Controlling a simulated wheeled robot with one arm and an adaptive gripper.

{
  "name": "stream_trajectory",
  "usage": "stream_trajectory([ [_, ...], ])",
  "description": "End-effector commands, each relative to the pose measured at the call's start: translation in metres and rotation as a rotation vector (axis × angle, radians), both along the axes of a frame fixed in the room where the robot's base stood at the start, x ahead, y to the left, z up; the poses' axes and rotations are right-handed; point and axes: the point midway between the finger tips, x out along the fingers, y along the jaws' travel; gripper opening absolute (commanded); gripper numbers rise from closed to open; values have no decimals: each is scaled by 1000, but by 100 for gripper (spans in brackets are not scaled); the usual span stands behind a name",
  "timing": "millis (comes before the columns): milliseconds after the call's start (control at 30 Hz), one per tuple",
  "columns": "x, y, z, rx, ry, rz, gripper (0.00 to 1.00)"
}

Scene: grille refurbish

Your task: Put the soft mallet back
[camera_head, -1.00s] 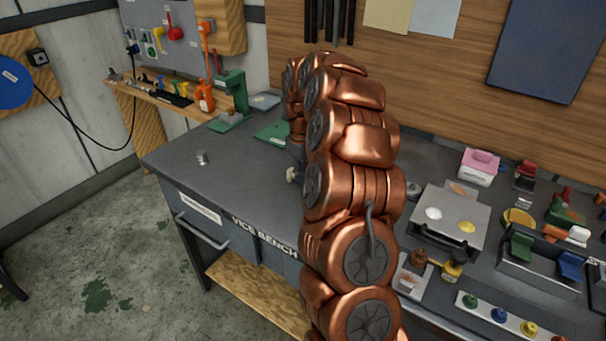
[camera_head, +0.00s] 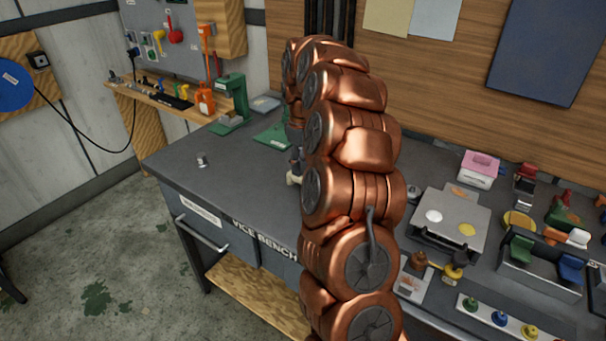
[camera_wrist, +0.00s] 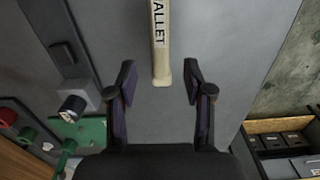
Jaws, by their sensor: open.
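The soft mallet (camera_wrist: 168,30) shows in the wrist view as a pale handle with a label ending in "ALLET". Its handle end lies between my fingers, and its head is out of the frame. My gripper (camera_wrist: 159,70) is open, with a visible gap on each side of the handle. In the head view my copper arm hides the gripper. A small pale piece (camera_head: 293,179) shows at the arm's left edge over the bench; I cannot tell for sure that it is the mallet.
The grey vice bench (camera_head: 240,185) is mostly clear left of my arm, apart from a small metal piece (camera_head: 202,160). A green stand (camera_head: 233,98) is at the back left. A grey case (camera_head: 450,222) and several coloured parts crowd the right side.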

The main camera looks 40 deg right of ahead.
Motion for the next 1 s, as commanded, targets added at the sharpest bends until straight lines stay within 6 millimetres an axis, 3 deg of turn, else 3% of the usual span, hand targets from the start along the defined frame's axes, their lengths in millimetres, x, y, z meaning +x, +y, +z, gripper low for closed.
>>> stream_trajectory([
  [200,2,0,38,-1,-2,0,51],
  [400,2,0,59,0,1,0,51],
  [833,1,2,70,2,2,1,51],
  [1000,-5,21,74,10,4,10,51],
])
